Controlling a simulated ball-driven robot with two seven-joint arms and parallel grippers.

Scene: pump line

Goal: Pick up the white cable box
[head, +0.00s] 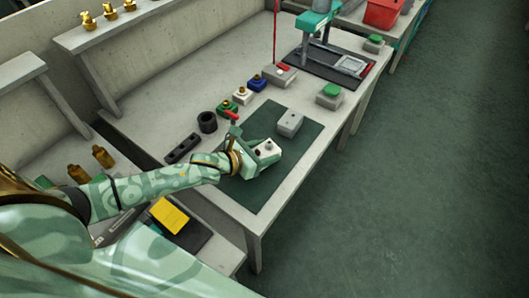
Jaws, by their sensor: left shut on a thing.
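The white cable box (242,96) is a small pale block with a brass fitting on top. It stands on the bench between a green box and a blue box, upright and apart from my grippers. My left gripper (254,153) is over the dark green mat (270,184), nearer the front than the white cable box. It is shut on a pale piece (268,149) with a dark round spot on top. The hand hides part of this piece, and the exact contact is hard to make out. My right gripper is not in view.
The green box (225,108) and blue box (257,83) flank the white one. A grey box (289,123) sits on the mat. A black ring (207,122) and black holed bar (182,148) lie to the left. A press (316,25) stands behind. The mat's front is clear.

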